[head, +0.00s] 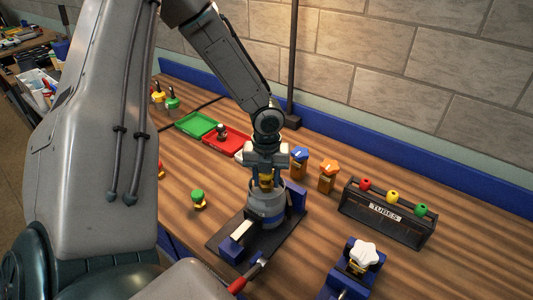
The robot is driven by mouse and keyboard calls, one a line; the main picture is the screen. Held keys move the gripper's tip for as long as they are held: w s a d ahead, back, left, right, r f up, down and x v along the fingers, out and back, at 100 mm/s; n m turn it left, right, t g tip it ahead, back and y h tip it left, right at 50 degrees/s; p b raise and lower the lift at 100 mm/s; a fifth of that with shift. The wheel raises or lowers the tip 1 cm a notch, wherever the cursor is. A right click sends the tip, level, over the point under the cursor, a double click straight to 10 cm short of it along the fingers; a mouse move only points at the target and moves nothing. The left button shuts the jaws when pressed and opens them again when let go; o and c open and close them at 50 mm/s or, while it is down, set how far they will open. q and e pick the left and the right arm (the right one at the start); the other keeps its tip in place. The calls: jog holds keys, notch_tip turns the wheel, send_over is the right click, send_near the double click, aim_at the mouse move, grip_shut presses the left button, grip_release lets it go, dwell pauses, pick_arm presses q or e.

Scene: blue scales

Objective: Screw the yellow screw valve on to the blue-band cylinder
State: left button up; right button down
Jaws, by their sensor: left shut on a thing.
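The blue-band cylinder (267,205) stands upright, a grey body with a blue band low on it, in a clamp on a black base plate (225,238). My left gripper (266,175) points down right above the cylinder and is shut on the yellow screw valve (266,183). Only a little of the yellow valve shows between the fingers. It sits at the cylinder's top; whether its thread is engaged cannot be seen. My right gripper is not in view.
A clamp lever with a red handle (238,285) is at the front. Blue-topped (299,154) and orange-topped (329,168) valves stand right of the gripper. A tubes rack (385,218), a white-knobbed fixture (363,253), a green-topped valve (198,196), and green (196,124) and red trays (235,138) surround it.

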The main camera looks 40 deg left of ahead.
pick_arm(q)
jog(key=shift+r+m+p, duration=0.1)
jog(key=shift+m+p, duration=1.55)
jog(key=shift+m, duration=0.05)
jog(key=shift+m+p, duration=0.4)
jog(key=shift+m, duration=0.1)
jog(key=shift+m+p, duration=1.35)
jog(key=shift+m, duration=0.05)
jog(key=o, duration=1.1)
jog(key=shift+o, duration=0.2)
notch_tip(320, 180, up, 11)
jog(key=shift+f+b, duration=0.2)
jog(key=shift+b, duration=0.65)
